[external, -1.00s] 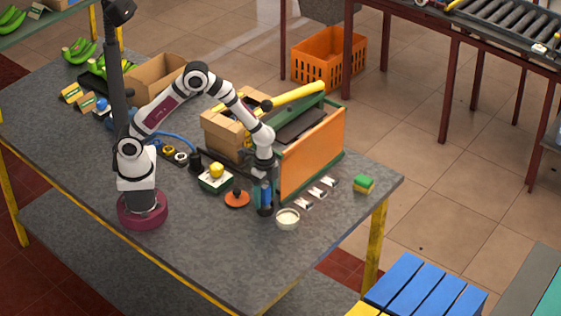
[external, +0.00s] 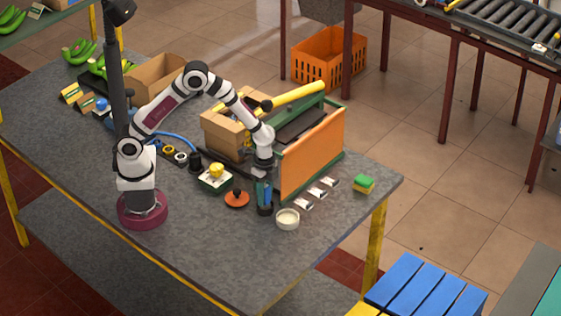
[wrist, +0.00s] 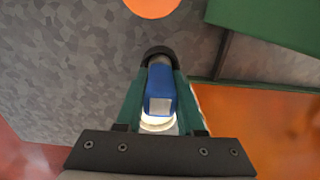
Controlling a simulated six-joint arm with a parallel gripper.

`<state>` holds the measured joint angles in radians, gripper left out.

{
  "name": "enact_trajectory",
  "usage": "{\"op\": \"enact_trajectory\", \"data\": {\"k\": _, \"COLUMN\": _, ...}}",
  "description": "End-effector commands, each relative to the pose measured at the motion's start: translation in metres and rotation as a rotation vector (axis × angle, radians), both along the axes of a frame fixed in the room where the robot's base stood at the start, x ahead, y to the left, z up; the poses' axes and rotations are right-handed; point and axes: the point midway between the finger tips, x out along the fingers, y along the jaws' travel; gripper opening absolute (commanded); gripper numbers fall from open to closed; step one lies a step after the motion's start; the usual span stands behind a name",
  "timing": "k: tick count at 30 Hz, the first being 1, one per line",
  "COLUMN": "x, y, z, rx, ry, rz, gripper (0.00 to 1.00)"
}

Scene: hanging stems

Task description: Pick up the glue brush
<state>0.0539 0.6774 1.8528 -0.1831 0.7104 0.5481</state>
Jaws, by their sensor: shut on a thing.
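The glue brush shows as a blue handle with a pale end face (wrist: 160,92) in the wrist view, between the two green fingers of my gripper (wrist: 161,74). My gripper is shut on the handle. In the external view my gripper (external: 264,190) points down at the front right of the table, with the blue handle mostly hidden between its fingers. A dark round holder (external: 265,209) shows right below the fingertips. The brush's lower end is hidden, and I cannot tell whether it is still inside the holder.
A cream bowl (external: 288,219) stands close to the right of my gripper. An orange disc with a dark knob (external: 237,198) lies to the left. An orange-and-green upright box (external: 313,152) stands close behind. Small white packets (external: 317,193) and a green-yellow sponge (external: 363,184) lie to the right.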

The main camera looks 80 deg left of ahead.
Motion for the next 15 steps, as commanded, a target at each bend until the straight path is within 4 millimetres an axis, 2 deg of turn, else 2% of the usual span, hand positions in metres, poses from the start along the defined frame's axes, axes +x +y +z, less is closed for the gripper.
{"op": "enact_trajectory", "data": {"k": 7, "x": 0.001, "y": 0.0, "z": 0.039, "rx": -0.001, "ry": -0.005, "rz": 0.001, "gripper": 0.0}}
{"op": "enact_trajectory", "data": {"k": 15, "x": -0.035, "y": -0.053, "z": 0.076, "rx": -0.001, "ry": -0.004, "rz": -0.006, "gripper": 0.0}}
